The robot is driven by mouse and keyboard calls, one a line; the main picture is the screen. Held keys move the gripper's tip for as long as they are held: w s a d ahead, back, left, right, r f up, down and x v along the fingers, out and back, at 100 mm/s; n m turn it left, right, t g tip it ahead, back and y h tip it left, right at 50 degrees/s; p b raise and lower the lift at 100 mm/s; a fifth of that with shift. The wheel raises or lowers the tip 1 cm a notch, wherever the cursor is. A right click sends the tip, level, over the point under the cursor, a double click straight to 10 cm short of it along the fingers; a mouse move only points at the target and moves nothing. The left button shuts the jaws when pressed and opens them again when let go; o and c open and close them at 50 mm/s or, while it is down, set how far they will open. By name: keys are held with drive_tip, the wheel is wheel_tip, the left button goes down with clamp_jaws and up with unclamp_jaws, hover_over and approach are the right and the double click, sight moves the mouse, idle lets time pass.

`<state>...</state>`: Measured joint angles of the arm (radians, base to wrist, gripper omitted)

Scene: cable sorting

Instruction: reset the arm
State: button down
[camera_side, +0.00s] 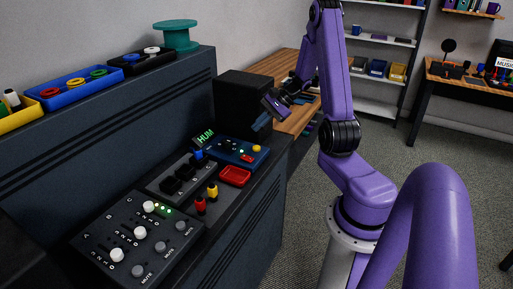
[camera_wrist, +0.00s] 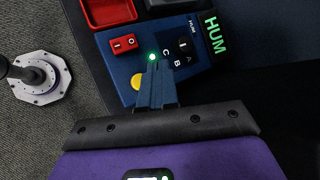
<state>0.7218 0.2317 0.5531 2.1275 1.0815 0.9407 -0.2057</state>
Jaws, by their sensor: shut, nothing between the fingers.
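My purple arm reaches in from the right in the side view, with my gripper (camera_side: 263,121) hanging above the desk near the black speaker box. In the wrist view the dark blue fingers of my gripper (camera_wrist: 157,70) are together, with nothing between them. Beyond them shows the blue switch panel (camera_wrist: 117,71) with a red switch (camera_wrist: 124,43), a yellow button (camera_wrist: 138,82), a lit green light and letters. In the side view the blue panel (camera_side: 228,150) lies below my gripper, which looks apart from it.
A mixer (camera_side: 136,237), a red tray (camera_side: 235,176), red and yellow plugs (camera_side: 200,205) and a black speaker box (camera_side: 241,103) crowd the desk. A green HUM sign (camera_side: 205,138) is lit. Trays and a teal spool (camera_side: 176,35) stand on the ledge behind.

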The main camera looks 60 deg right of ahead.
idle(0.3)
drive_tip(key=s+a+r+n+g, duration=0.25)
drive_tip(key=a+n, duration=0.25)
drive_tip(key=a, duration=0.3)
drive_tip(key=s+a+r+n+g, duration=0.1)
drive_tip(key=a+n+g, duration=0.25)
drive_tip(key=a, duration=0.35)
drive_tip(key=s+a+r+n+g, duration=0.1)
drive_tip(key=a+n+g, duration=0.1)
drive_tip(key=a+n, duration=0.45)
drive_tip(key=s+a+r+n+h, duration=0.1)
drive_tip(key=s+a+n+h, duration=0.1)
drive_tip(key=s+n, duration=0.3)
drive_tip(key=s+a+r+n+t+h, duration=0.1)
drive_tip(key=s+a+n+h, duration=0.1)
drive_tip(key=s+a+n, duration=0.2)
drive_tip(key=s+a+r+n+h, duration=0.1)
drive_tip(key=s+a+r+n, duration=0.1)
drive_tip(key=s+n, duration=0.5)
drive_tip(key=shift+s+a+h, duration=0.4)
drive_tip(key=shift+s+a, duration=0.2)
drive_tip(key=shift+s, duration=0.5)
